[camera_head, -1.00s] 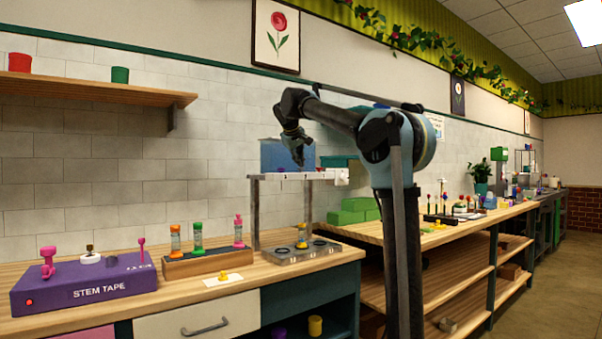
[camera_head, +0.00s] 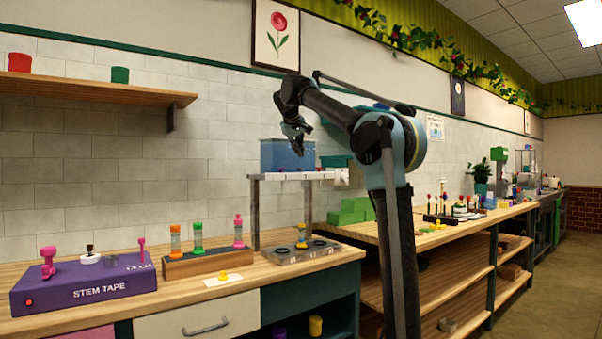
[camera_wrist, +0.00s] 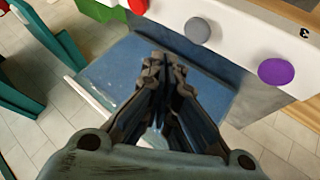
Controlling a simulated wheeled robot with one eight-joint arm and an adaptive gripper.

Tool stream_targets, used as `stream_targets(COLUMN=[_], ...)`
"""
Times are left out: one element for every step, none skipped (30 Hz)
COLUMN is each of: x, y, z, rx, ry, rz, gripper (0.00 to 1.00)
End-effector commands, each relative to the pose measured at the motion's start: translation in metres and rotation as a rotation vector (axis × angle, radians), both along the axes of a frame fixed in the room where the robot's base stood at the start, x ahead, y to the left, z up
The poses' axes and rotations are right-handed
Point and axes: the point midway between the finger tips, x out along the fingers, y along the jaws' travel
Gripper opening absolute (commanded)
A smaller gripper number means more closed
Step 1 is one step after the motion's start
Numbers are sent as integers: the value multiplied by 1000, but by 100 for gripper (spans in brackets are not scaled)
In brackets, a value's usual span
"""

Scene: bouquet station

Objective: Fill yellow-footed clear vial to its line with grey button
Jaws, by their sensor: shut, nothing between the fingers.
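The yellow-footed vial (camera_head: 301,238) stands upright on the grey tray (camera_head: 282,257) beneath the dispenser shelf (camera_head: 297,177); its liquid level and line are too small to make out. The grey button (camera_wrist: 198,31) shows in the wrist view on the white dispenser face, between a red button (camera_wrist: 138,5) and a purple button (camera_wrist: 276,72). My gripper (camera_head: 303,152) is shut and empty, pointing down in front of the blue tank (camera_head: 280,156), above the shelf. In the wrist view my gripper (camera_wrist: 164,62) appears just below and left of the grey button, with no visible contact.
A wooden rack (camera_head: 208,263) holds orange, green and pink capped vials left of the tray. A purple stem tape box (camera_head: 85,285) stands further left. Green blocks (camera_head: 350,211) lie right of the dispenser. A small yellow object (camera_head: 222,276) lies on a white card.

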Motion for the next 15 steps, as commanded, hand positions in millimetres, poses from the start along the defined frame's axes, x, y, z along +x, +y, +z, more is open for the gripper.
stream_targets(x=[0, 0, 0, 0, 0, 0, 0, 0, 0, 0, 0, 0, 0, 0, 0], y=[0, 0, 0, 0, 0, 0, 0, 0, 0, 0, 0, 0, 0, 0, 0], z=[4, 7, 10, 12, 14, 16, 18, 19, 20, 21, 21, 21, 21, 21, 21], rx=[0, 0, 0, 0, 0, 0, 0, 0, 0, 0, 0, 0, 0, 0, 0], ry=[0, 0, 0, 0, 0, 0, 0, 0, 0, 0, 0, 0, 0, 0, 0], rz=[0, 0, 0, 0, 0, 0, 0, 0, 0, 0, 0, 0, 0, 0, 0], gripper=[0, 0, 0, 0, 0, 0, 0, 0, 0, 0, 0, 0, 0, 0, 0])
